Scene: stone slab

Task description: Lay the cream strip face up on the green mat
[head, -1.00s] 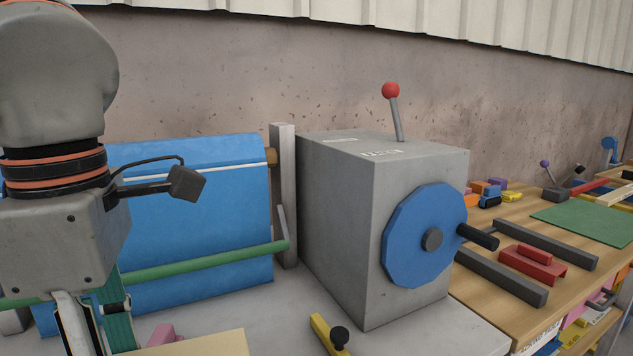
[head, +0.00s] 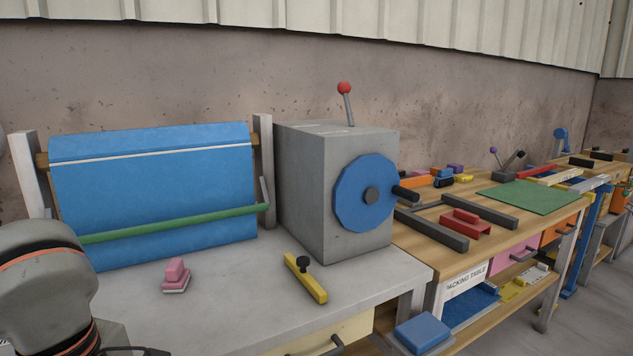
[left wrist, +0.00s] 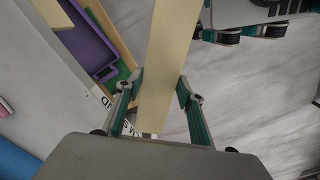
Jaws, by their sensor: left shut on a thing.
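The green mat (head: 535,197) lies flat on the wooden packing table at the right of the head view, far from my left arm. In the left wrist view, my left gripper (left wrist: 160,84) is shut on the cream strip (left wrist: 170,35), with one finger at each side of it. The strip extends from the gripper past the top edge of that view. I cannot tell which face is up. In the head view only part of my left arm shows at the lower left; the gripper and strip are out of frame.
On the stone slab (head: 225,305) are a pink block (head: 176,273), a yellow bar with a black knob (head: 305,279) and a grey box with a blue wheel (head: 362,195). Dark bars and a red piece (head: 465,223) lie left of the mat. An open drawer with a purple tray (left wrist: 88,45) shows below.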

